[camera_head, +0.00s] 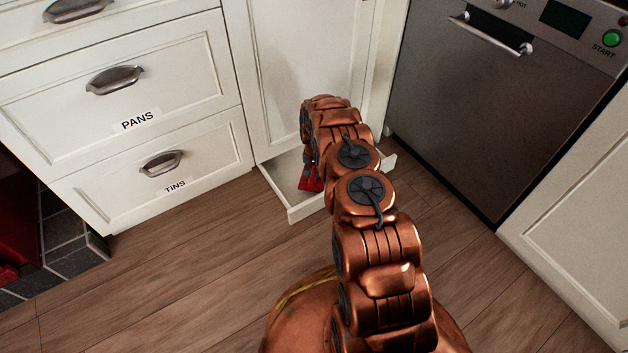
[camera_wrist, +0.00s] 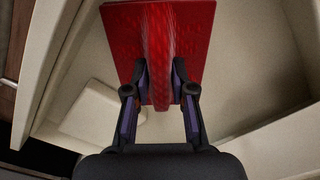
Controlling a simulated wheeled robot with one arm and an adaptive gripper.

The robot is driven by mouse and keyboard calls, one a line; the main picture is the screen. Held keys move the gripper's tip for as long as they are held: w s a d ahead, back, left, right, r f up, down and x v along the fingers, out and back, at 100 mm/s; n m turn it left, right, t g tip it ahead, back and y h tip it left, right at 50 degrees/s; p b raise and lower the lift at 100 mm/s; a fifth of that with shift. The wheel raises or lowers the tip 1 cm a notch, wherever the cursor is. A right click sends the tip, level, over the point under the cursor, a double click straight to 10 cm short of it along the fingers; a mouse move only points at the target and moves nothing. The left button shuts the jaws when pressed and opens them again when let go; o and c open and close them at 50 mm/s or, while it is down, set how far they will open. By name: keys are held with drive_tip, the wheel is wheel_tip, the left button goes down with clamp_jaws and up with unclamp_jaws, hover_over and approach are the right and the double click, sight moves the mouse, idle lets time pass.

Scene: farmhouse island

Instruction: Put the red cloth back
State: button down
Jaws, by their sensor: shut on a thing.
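The red cloth (camera_wrist: 190,28) is pinched between the two fingertips of my gripper (camera_wrist: 159,82) in the wrist view. Part of it stands up as a fold between the fingers, and the rest spreads flat around it. In the head view a small part of the red cloth (camera_head: 311,180) shows over a low, open white drawer (camera_head: 305,207) at floor level. My arm hides most of the drawer and my gripper in that view. In the wrist view the cloth is within the drawer's pale walls (camera_wrist: 62,70); I cannot tell whether it touches the bottom.
A pale block-like shape (camera_wrist: 92,112) lies at the left inside the drawer. White drawers labelled PANS (camera_head: 137,121) and TINS (camera_head: 175,187) are shut at the left. A steel dishwasher (camera_head: 480,110) stands at the right. The wooden floor (camera_head: 180,270) in front is clear.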

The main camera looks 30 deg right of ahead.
sight(314, 178)
wheel_tip(314, 178, down, 3)
drive_tip(key=shift+f+b, duration=0.15)
drive_tip(key=shift+b, duration=0.5)
drive_tip(key=c, duration=1)
unclamp_jaws()
